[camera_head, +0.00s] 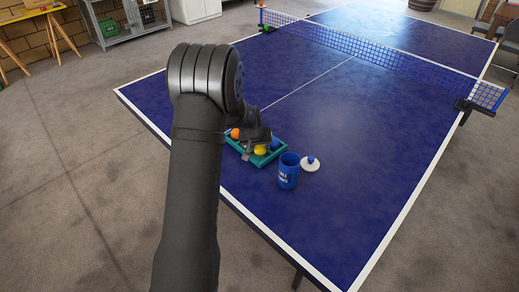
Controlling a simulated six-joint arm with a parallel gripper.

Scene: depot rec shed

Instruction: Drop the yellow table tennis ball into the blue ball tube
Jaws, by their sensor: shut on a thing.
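The yellow table tennis ball (261,150) shows at the fingertips of my gripper (257,149), over the green tray. My gripper is shut on it, and the arm and fingers hide part of the ball. I cannot tell whether the ball still touches the tray. The blue ball tube (288,172) stands upright on the table, just right of and nearer than the tray. Its top is open and pale lettering shows on its side.
The green tray (263,164) also holds an orange ball (235,133) and a blue ball (275,143). A white lid with a blue knob (310,164) lies right of the tube. The blue table (350,130) is clear around them; a net (390,62) crosses it farther back.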

